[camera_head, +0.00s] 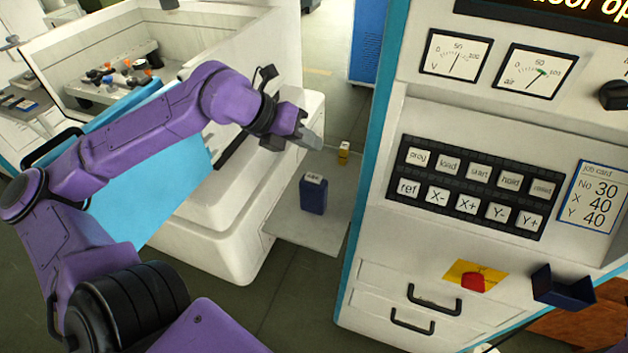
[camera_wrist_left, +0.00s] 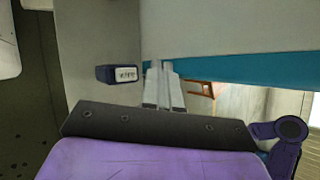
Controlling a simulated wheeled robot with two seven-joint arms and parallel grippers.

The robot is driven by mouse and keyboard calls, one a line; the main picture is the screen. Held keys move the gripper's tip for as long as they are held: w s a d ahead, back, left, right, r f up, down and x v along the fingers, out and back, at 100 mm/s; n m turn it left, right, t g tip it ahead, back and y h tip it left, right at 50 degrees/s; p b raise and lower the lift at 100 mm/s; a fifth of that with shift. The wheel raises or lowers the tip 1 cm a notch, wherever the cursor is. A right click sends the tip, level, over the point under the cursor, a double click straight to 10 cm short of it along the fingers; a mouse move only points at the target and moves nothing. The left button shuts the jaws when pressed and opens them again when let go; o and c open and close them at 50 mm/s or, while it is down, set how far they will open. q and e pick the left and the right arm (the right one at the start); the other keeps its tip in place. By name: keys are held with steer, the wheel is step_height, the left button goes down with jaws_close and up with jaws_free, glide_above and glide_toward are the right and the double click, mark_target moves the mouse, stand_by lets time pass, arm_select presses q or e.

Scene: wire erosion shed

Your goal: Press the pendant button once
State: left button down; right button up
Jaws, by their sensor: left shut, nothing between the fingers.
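A dark blue box (camera_head: 313,197) with a white lettered key on its top stands on a grey shelf (camera_head: 300,232); it looks like the pendant with its button, though I cannot read the lettering surely. My left gripper (camera_head: 312,138) is shut and empty, above and behind the box in the head view, apart from it. In the left wrist view the box (camera_wrist_left: 103,74) and its white key (camera_wrist_left: 125,74) show left of the shut fingertips (camera_wrist_left: 160,68). My right gripper is not in view.
A small yellow object (camera_head: 343,153) stands behind the box. The white control cabinet (camera_head: 395,235) on the right carries a keypad (camera_head: 470,188), a red button on a yellow plate (camera_head: 472,282) and a dark blue tray (camera_head: 562,290). A white machine (camera_head: 215,235) stands left.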

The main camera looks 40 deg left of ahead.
mark_target(309, 177)
arm_select(q)
step_height(309, 177, down, 6)
steer(key=b, duration=0.3)
steer(key=shift+b, duration=0.4)
steer(key=shift+r, duration=0.1)
steer(key=shift+s, duration=0.1)
stand_by(1.2)
steer(key=shift+f, duration=0.4)
steer(key=shift+f+b, duration=0.45)
steer(key=shift+b, duration=0.05)
stand_by(0.4)
steer(key=shift+r+p, duration=0.75)
steer(key=shift+r, duration=0.1)
